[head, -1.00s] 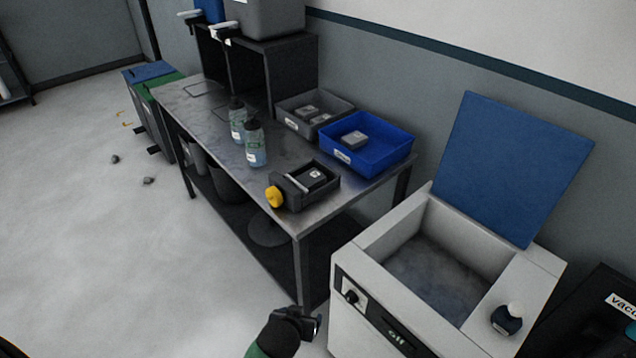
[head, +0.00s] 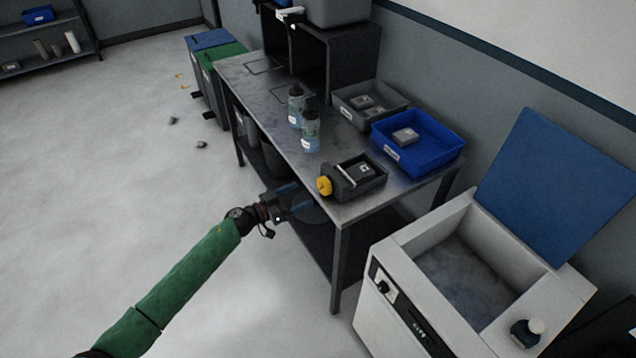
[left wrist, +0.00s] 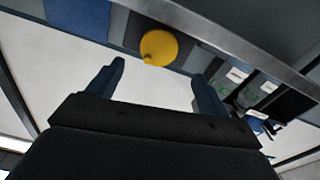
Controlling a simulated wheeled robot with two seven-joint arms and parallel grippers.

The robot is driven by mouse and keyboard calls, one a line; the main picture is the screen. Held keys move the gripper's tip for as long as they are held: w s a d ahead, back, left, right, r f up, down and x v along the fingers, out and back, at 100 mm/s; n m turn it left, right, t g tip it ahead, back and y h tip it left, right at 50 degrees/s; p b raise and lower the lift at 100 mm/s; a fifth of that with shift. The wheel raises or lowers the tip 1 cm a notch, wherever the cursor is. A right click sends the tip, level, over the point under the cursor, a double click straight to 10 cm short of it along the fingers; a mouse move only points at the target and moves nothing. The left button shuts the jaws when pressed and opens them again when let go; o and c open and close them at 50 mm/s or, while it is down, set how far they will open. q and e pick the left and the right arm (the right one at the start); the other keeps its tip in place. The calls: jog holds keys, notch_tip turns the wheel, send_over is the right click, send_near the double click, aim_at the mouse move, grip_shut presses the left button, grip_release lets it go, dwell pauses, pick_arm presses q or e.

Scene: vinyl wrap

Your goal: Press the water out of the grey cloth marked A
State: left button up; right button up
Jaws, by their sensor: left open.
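A dark press box (head: 372,187) with a yellow knob (head: 324,186) on its left end sits at the table's front edge. Something with a small white label (head: 364,169) is inside it; I cannot tell whether it is cloth A. Grey folded cloths (head: 374,112) lie in the grey tray (head: 398,118), and another grey cloth (head: 405,136) lies in the blue tray (head: 450,160). Their letters are too small to read. My left gripper (head: 300,198) is open and empty, left of the knob and apart from it. In the left wrist view the knob (left wrist: 158,47) shows beyond the open fingers (left wrist: 160,75).
Two spray bottles (head: 311,132) stand on the metal table (head: 268,98). A white machine (head: 390,325) with its blue lid (head: 555,185) raised stands at right. Bins (head: 205,75) stand at the table's far end. The floor at left is mostly clear.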

aim_at(323, 187)
pick_arm(q)
jog(key=shift+g, duration=0.4)
jog(key=p+x, duration=0.2)
jog(key=x, duration=0.4)
jog(key=shift+w+r, duration=0.1)
jog(key=shift+p+x, duration=0.35)
jog(key=shift+x, duration=0.5)
pick_arm(e)
jog(key=s+d+f, duration=0.2)
jog(key=s+f, duration=0.2)
jog(key=shift+d+f, duration=0.2)
jog(key=shift+d, duration=0.05)
pick_arm(q)
jog(key=c, duration=1)
jog(key=shift+m, duration=0.3)
pick_arm(e)
jog(key=shift+w+d, duration=0.1)
jog(key=shift+w, duration=0.05)
